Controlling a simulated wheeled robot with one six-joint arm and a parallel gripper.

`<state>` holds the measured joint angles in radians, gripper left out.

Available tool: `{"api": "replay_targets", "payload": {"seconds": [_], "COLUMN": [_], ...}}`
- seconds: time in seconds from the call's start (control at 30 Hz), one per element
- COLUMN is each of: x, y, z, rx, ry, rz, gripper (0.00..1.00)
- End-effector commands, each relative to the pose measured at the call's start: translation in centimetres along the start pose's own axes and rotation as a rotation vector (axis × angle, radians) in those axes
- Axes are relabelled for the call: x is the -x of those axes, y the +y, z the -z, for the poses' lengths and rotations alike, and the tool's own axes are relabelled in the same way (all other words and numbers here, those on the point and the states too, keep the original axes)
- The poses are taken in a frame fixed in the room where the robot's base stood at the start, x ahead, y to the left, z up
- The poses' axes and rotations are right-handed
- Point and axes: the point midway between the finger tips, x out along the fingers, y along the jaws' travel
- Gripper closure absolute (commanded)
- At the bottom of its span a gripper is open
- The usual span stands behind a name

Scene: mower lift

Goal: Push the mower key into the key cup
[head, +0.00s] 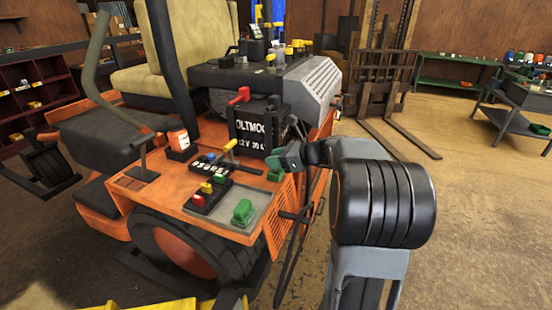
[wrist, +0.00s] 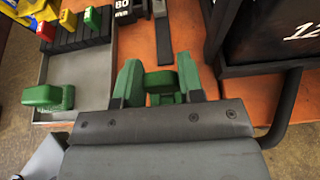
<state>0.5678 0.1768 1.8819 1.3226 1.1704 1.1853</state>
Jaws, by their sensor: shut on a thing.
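My gripper (wrist: 159,80) has green-padded fingers and is shut on a small green piece (wrist: 160,82), which I take to be the mower key. In the head view my gripper (head: 277,164) is above the right side of the orange mower deck (head: 170,187), just in front of the battery. A similar green block (head: 243,212) lies in the grey tray, apart from my gripper; it also shows in the wrist view (wrist: 48,97). I cannot tell which part is the key cup.
A black battery (head: 258,128) with a red terminal cover stands close behind my gripper. A black strip (wrist: 78,38) with red, yellow and green pieces lies in the grey tray (head: 257,197). A dark flat bar (wrist: 163,40) lies ahead of the fingers. Open floor is at the right.

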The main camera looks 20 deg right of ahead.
Motion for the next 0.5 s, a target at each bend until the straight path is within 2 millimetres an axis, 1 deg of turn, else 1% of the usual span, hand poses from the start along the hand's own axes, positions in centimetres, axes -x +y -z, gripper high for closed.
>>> {"api": "replay_targets", "payload": {"seconds": [0.5], "x": [-0.43], "y": [-0.01], "z": [1.05], "rx": [-0.001], "ry": [0.0], "rz": [0.0], "gripper": [0.87]}}
